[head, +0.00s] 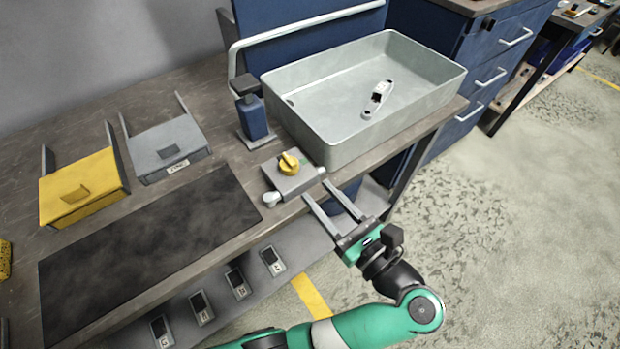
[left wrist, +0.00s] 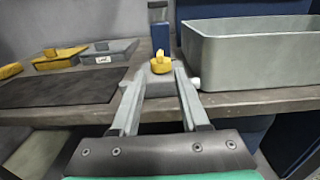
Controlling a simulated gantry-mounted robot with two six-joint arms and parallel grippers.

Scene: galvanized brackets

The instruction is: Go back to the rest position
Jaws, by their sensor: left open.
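My left gripper (head: 332,208) is open and empty. It hangs just off the front edge of the workbench, close to the grey box with a yellow knob (head: 289,164). In the left wrist view its two fingers (left wrist: 158,88) are spread apart, with the yellow knob (left wrist: 161,62) showing beyond them. A metal bracket-like part (head: 377,99) lies inside the large grey basin (head: 455,84). My right gripper is in neither view.
A blue dispenser bottle (head: 252,116) stands left of the basin. A yellow drawer (head: 80,196) and a grey drawer (head: 170,152) sit on the bench behind a dark mat (head: 150,255). Several labelled slots line the front shelf. Open floor (head: 520,220) lies to the right.

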